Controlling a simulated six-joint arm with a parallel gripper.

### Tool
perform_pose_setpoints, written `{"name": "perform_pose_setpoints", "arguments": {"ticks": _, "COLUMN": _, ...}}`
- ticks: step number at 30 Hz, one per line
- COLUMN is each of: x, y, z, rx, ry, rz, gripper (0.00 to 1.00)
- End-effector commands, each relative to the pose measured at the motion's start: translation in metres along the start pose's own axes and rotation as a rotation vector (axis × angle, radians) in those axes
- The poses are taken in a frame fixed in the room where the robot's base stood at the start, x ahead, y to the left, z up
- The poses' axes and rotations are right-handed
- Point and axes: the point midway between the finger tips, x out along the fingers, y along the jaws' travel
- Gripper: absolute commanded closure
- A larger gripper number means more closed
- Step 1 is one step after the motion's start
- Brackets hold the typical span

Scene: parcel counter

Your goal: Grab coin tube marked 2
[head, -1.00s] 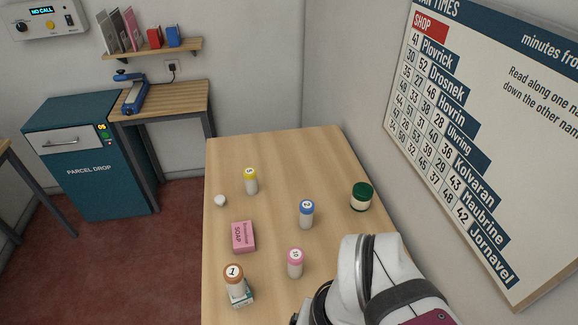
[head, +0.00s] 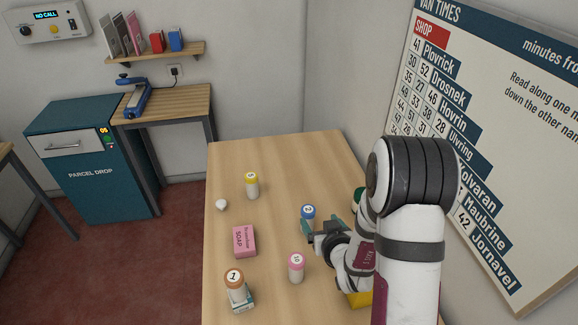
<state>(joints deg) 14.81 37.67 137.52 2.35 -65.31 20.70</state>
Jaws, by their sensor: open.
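The coin tube with the blue cap (head: 308,212) stands upright on the wooden table; its cap label looked like a 2. My gripper (head: 319,229) is open, low over the table, with its teal fingers right at this tube. The fingers hide the tube's lower part. I cannot tell whether they touch it or whether it is fully between them. Other tubes stand upright: a yellow-capped one (head: 252,186) further back, a pink-capped one marked 10 (head: 296,268) nearer, and a brown-capped one marked 1 (head: 235,285) on a small box at the front left.
A pink soap box (head: 244,241) lies left of my gripper. A small white item (head: 221,204) sits near the table's left edge. My arm mostly hides a green jar (head: 357,196) and part of a yellow thing (head: 360,299). The table's far end (head: 290,150) is clear.

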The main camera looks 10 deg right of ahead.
Motion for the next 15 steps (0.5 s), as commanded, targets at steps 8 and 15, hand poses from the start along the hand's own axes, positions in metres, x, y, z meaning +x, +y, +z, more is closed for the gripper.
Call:
{"name": "perform_pose_setpoints", "arguments": {"ticks": 8, "x": 0.022, "y": -0.009, "z": 0.005, "rx": -0.053, "ry": 0.125, "rz": -0.06, "gripper": 0.16}}
{"name": "perform_pose_setpoints", "arguments": {"ticks": 15, "x": 0.068, "y": -0.012, "z": -0.001, "rx": -0.054, "ry": 0.126, "rz": -0.061, "gripper": 0.16}}
